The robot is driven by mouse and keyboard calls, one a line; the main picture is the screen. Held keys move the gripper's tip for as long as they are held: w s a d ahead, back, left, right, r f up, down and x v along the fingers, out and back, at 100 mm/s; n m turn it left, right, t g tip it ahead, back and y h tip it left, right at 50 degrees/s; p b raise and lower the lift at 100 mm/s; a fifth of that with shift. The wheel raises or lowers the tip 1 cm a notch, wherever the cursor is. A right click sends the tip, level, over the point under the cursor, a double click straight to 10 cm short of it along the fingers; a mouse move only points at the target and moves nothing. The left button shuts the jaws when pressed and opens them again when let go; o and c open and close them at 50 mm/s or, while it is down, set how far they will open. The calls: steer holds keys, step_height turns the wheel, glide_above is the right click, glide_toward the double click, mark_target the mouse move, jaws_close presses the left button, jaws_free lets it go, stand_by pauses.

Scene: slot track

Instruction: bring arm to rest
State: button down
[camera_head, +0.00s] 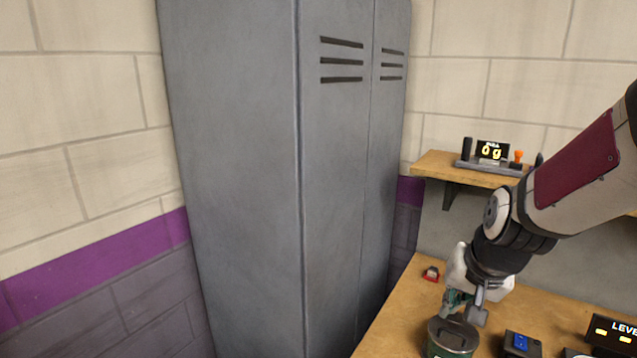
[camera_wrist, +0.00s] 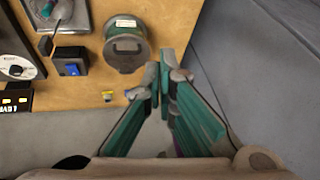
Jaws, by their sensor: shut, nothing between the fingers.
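My gripper (camera_head: 462,308) is above the wooden workbench, close to a dark green round canister with a grey top (camera_head: 453,336). In the wrist view my gripper (camera_wrist: 164,72) has its teal fingers drawn together at the tips, with nothing between them. The canister (camera_wrist: 127,48) lies just beyond and left of the fingertips in that view. I cannot tell exactly how high the fingertips are above the bench. My arm reaches in from the right side of the head view.
A tall grey locker (camera_head: 240,180) stands left of the workbench (camera_head: 400,325). A small red object (camera_head: 431,273) lies near the bench's back corner. A box with a blue switch (camera_head: 521,343) and a level display (camera_head: 612,335) are at right. A wall shelf (camera_head: 465,172) bears a "0 g" readout (camera_head: 491,151).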

steer(key=s+a+r+n, duration=0.2)
steer(key=s+r, duration=0.4)
steer(key=s, duration=0.3)
steer(key=s+a+r+n, duration=0.2)
steer(key=s+r, duration=0.4)
steer(key=s, duration=0.3)
steer(key=shift+a+n+t, duration=0.35)
steer(key=shift+n+t, duration=0.05)
steer(key=shift+n, duration=0.2)
steer(key=shift+s, duration=0.1)
